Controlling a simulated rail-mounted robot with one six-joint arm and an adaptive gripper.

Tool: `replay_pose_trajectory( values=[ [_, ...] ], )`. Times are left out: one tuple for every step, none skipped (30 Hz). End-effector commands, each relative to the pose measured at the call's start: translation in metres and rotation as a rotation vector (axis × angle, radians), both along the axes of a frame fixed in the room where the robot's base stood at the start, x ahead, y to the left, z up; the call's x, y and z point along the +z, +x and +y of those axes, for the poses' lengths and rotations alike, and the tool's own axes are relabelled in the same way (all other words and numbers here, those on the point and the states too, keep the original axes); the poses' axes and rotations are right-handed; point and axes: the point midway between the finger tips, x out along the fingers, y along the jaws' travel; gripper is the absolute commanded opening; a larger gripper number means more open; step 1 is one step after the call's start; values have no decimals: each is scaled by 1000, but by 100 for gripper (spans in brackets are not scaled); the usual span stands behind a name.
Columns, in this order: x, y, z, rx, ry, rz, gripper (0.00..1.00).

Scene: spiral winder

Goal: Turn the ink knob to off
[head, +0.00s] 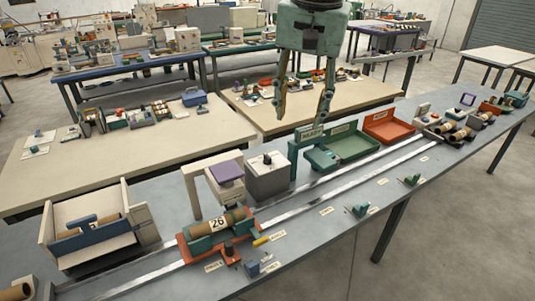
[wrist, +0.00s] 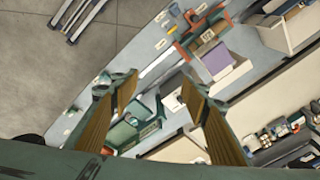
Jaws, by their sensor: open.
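My gripper (head: 303,108) is open and empty, pointing down above the long grey bench (head: 325,232). In the wrist view its two fingers stand wide apart, and my gripper (wrist: 155,85) has nothing between the tips. A light grey box (head: 270,181) with a small dark knob (head: 267,159) on top stands left of and below my gripper in the head view. A second dark knob-like post (head: 229,248) stands at the front of the orange carriage. Labels are too small to read, so I cannot tell which knob is the ink knob or its setting.
The orange carriage (head: 190,258) bears a brown tube marked 26 (head: 217,223). A purple pad (head: 226,171) on a cream frame stands behind it. A green tray (head: 355,147) and a red tray (head: 388,127) lie to the right. Metal rails (head: 330,183) run along the bench.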

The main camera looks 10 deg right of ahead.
Motion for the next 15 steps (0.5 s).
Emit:
replay_pose_trajectory(
  values=[
    [-1,9,0,-15,3,6,42],
    [-3,15,0,-24,4,9,42],
    [-3,22,0,-35,7,11,42],
    [-5,27,0,-46,9,14,42],
    [-6,32,0,-55,10,17,42],
    [-7,39,0,-67,13,20,42],
    [-9,44,0,-77,14,23,42],
    [-10,49,0,-86,16,25,42],
    [-12,56,0,-98,18,28,42],
    [-13,61,0,-108,20,31,42],
    [-15,66,0,-117,21,33,42],
    [-17,73,0,-129,22,37,42],
    [-19,78,0,-140,24,40,42],
    [-21,83,0,-149,26,42,42],
    [-23,90,0,-161,27,45,42]
  ],
)
